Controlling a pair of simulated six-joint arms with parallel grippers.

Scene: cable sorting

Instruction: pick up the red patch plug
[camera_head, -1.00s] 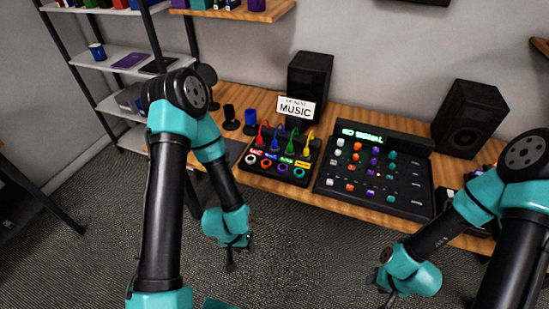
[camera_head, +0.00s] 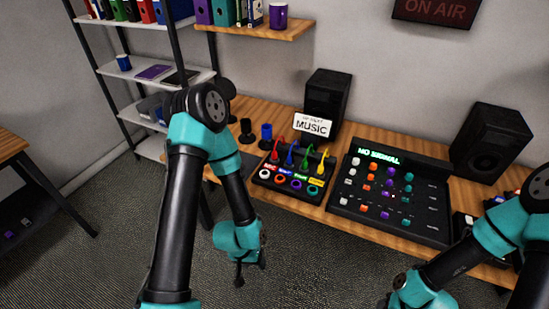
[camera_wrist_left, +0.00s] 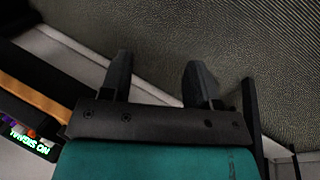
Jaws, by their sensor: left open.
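The red patch plug (camera_head: 275,154) stands upright at the left end of a row of coloured plugs at the back of a small black patch box on the wooden desk. Blue, green and yellow plugs stand to its right. Coloured ring sockets line the front of the box, with small labels behind them. My left gripper (camera_head: 250,277) hangs in front of the desk edge, below and left of the patch box, apart from it. In the left wrist view its two dark fingers (camera_wrist_left: 158,82) are spread with nothing between them. My right gripper is out of the head view.
A mixer panel (camera_head: 420,215) with coloured knobs and a green lit display stands right of the patch box. Two black speakers (camera_head: 327,95) and a MUSIC sign (camera_head: 313,125) are behind. The wooden desk edge (camera_head: 330,216) lies in front.

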